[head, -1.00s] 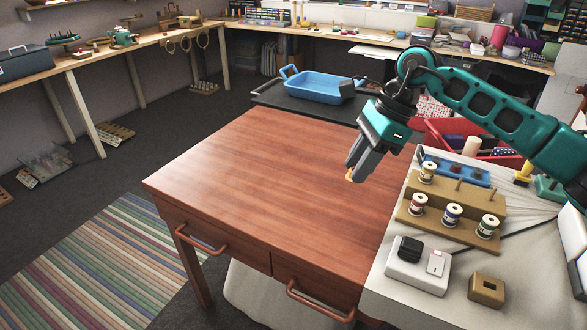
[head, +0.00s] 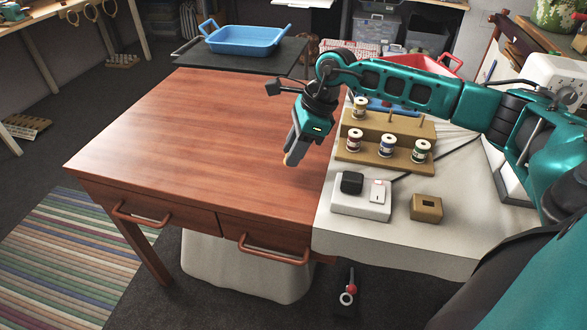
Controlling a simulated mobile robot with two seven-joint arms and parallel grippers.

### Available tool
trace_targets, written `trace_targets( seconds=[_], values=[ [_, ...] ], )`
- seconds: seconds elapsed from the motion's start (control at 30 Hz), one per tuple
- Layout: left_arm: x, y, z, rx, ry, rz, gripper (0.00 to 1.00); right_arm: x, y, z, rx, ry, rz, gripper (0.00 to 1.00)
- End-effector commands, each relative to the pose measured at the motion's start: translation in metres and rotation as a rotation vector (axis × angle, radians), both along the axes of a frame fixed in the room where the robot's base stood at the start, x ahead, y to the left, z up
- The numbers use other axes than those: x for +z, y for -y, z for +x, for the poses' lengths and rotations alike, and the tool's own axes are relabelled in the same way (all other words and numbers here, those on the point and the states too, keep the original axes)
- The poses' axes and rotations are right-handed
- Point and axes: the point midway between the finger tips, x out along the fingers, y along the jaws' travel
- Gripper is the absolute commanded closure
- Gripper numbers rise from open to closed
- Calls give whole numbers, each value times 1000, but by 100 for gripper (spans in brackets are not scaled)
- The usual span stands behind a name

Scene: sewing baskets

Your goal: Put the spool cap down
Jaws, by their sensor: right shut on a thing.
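My right gripper (head: 291,161) reaches in from the right and points down over the right part of the brown wooden table (head: 190,125). Its fingers are close together, shut on the spool cap. The cap is small and almost wholly hidden by the fingers now; only an orange bit showed at the tips earlier. I cannot tell whether the cap touches the tabletop. My left gripper is out of view.
A wooden spool rack (head: 378,163) with several thread spools stands on the white cloth right of the gripper. In front are a white block (head: 361,205) and a small tan block (head: 426,208). A blue tray (head: 247,40) is at the back. The wooden tabletop is clear.

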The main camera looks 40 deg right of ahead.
Motion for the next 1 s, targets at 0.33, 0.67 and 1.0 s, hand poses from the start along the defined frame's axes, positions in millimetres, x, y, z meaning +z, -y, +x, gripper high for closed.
trace_targets(
  seconds=[0.33, 0.67, 1.0],
  values=[
    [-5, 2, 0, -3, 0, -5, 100, -53, 0, 0, -1, -2, 1, 98],
    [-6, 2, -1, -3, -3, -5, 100, -57, 0, 0, 0, -1, 0, 98],
    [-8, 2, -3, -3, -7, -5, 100, -57, 0, 0, 0, 0, 0, 43]
  ],
)
